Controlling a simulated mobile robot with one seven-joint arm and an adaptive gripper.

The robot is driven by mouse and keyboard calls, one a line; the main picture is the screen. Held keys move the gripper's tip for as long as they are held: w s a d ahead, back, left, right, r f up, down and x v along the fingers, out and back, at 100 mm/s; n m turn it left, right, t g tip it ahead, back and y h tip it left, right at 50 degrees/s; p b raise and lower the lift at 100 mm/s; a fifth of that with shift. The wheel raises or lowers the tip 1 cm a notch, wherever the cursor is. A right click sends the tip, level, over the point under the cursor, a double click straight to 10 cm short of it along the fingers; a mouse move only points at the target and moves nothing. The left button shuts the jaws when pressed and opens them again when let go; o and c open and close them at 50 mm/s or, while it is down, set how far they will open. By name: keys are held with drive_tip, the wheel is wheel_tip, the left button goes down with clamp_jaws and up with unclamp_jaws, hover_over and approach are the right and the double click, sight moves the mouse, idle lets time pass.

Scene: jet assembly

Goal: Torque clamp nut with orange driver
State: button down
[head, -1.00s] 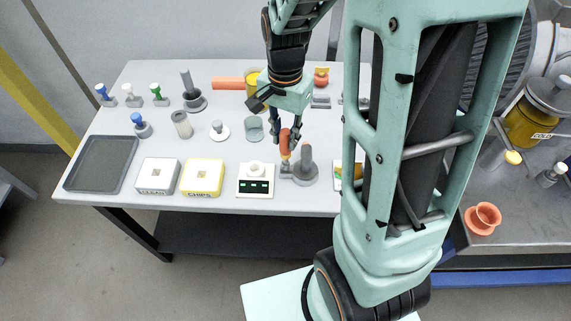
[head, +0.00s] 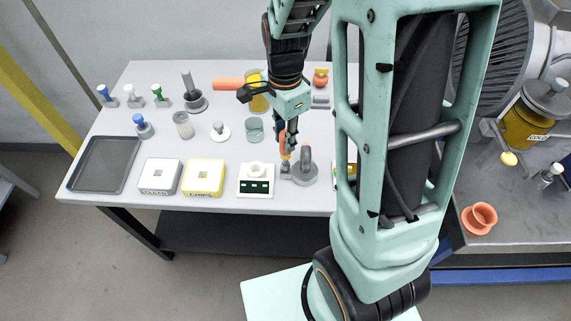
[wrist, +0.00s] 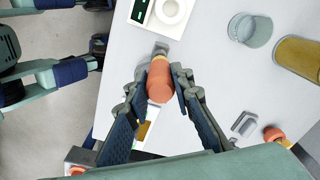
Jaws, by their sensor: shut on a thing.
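The orange driver (head: 285,147) stands near the front edge of the grey table, with its orange handle up. My gripper (head: 288,143) is above it and shut on the handle. In the wrist view the driver's orange handle (wrist: 160,82) sits between the two fingers (wrist: 158,100), with a yellow band and a grey part beyond it. The driver's lower end is at or beside a small grey block (head: 286,172); I cannot tell whether it is still seated there. I cannot make out the clamp nut in either view.
A grey post on a round base (head: 304,170) stands close right of the driver. A white device with a green display (head: 256,187) is to its left. A glass cup (head: 254,131) and yellow can (head: 258,103) stand behind. A large engine (head: 497,65) is at right.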

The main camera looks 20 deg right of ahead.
drive_tip(key=shift+r, duration=0.1)
idle(0.3)
drive_tip(key=shift+r+p, duration=0.55)
drive_tip(key=n+b, duration=0.1)
drive_tip(key=n, duration=0.3)
drive_tip(key=shift+f, duration=0.1)
drive_tip(key=n, duration=1.1)
drive_tip(key=shift+b, duration=0.3)
drive_tip(key=shift+f+b, duration=0.6)
drive_tip(key=shift+f, duration=0.15)
drive_tip(key=shift+r, duration=0.1)
